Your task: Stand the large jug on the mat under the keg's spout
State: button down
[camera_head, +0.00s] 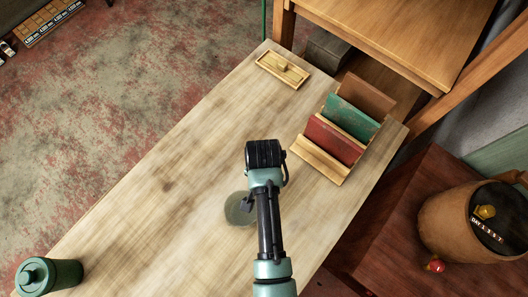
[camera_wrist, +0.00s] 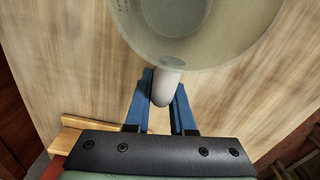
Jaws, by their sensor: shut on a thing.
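The large jug (camera_wrist: 215,50) is a round, pale grey-green, see-through vessel at the top of the wrist view, cut off by the frame edge. My gripper (camera_wrist: 164,88) has its blue fingers on either side of the jug's pale, rounded handle (camera_wrist: 165,92) and is shut on it. In the head view my arm partly covers the jug (camera_head: 235,210), over the pale wooden table; whether it touches the table is unclear. A brown round container with a dark top (camera_head: 452,228), perhaps the keg, stands at the right. A red knob (camera_head: 435,265) shows beside it. I cannot make out a mat.
A wooden rack (camera_head: 318,160) with red, green and brown upright pieces stands on the table (camera_head: 165,185) right of my arm. A green canister (camera_head: 62,273) is at lower left. Bare tabletop lies between.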

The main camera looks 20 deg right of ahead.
jog(key=c, duration=0.8)
grip_release()
jog(key=shift+f, duration=0.1)
jog(key=shift+o, duration=0.2)
